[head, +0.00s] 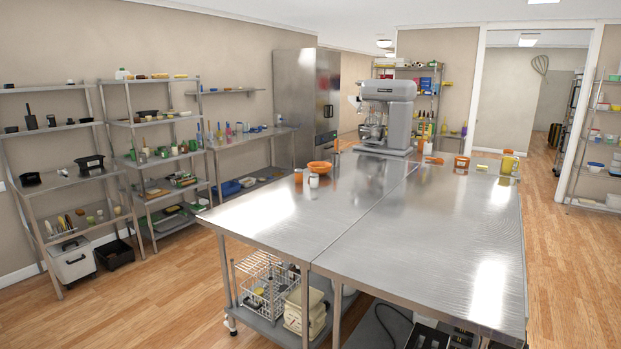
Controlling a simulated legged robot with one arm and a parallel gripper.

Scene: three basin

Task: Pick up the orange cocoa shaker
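Several orange things stand on the large steel table (400,230), and they are too small to tell for certain which is the cocoa shaker. An upright orange container (461,164) stands near the far right end. A smaller orange item (427,149) is to its left, beside the mixer, with a flat orange piece (434,160) in front of it. A wide orange bowl (320,167) sits at the far left part, with a small white-topped jar (313,180) in front. My gripper is not in view.
A grey stand mixer (386,115) stands at the table's far end. A yellow container (508,163) is near the far right corner. The near tabletop is clear. Loaded shelves (165,160) line the left wall. Wooden floor (150,300) is open left of the table.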

